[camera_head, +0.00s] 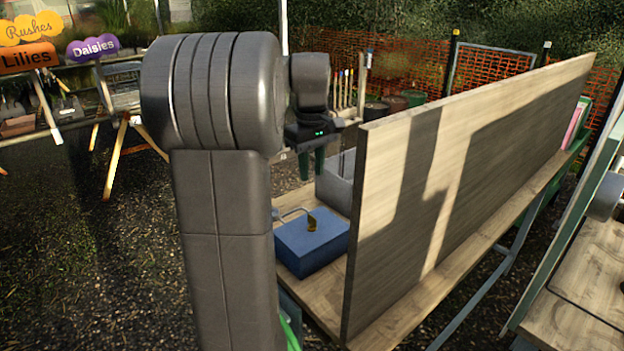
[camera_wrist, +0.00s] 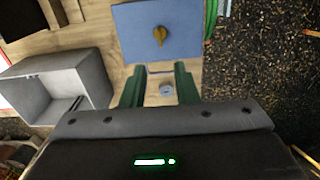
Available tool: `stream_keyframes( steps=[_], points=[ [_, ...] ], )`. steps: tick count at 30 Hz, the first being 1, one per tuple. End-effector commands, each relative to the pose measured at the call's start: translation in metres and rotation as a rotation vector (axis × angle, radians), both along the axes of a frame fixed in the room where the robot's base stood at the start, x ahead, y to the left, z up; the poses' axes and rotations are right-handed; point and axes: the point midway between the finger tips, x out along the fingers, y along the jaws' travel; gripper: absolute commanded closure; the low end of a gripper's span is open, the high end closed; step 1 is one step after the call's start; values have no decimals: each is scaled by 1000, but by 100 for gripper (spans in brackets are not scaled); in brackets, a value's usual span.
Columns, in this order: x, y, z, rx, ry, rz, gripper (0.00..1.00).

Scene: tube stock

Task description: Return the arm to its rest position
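My gripper (camera_head: 312,163) hangs from the dark arm, above and behind the blue box in the head view. In the wrist view, its two green fingers (camera_wrist: 159,75) stand apart with nothing seen held between them. Wooden bench top and a small round grey part show in the gap. My arm is bent, its large grey joint filling the left middle of the head view and hiding what lies behind it.
A blue box (camera_head: 300,251) with a yellow knob (camera_head: 311,222) sits on the wooden bench (camera_head: 314,290). A grey open box (camera_wrist: 42,100) stands beside it. A tall wooden panel (camera_head: 440,180) rises along the bench. Sign stands (camera_head: 120,150) are at left.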

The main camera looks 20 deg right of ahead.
Motion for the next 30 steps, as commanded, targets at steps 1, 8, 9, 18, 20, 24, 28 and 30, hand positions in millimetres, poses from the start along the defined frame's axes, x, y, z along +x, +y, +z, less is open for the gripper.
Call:
stream_keyframes(
  steps=[1, 8, 9, 18, 20, 24, 28, 30],
  points=[
    [0, 0, 2, 0, -1, 0, 73],
    [0, 0, 2, -1, -1, 0, 73],
    [0, 0, 2, -1, -1, 0, 73],
    [0, 0, -23, 1, 3, 0, 73],
    [0, 0, -34, 1, 3, 0, 73],
    [-1, 0, -62, 1, 3, 0, 73],
    [-1, 0, -88, 1, 3, 1, 73],
    [0, 0, -102, 1, 3, 1, 73]
  ],
)
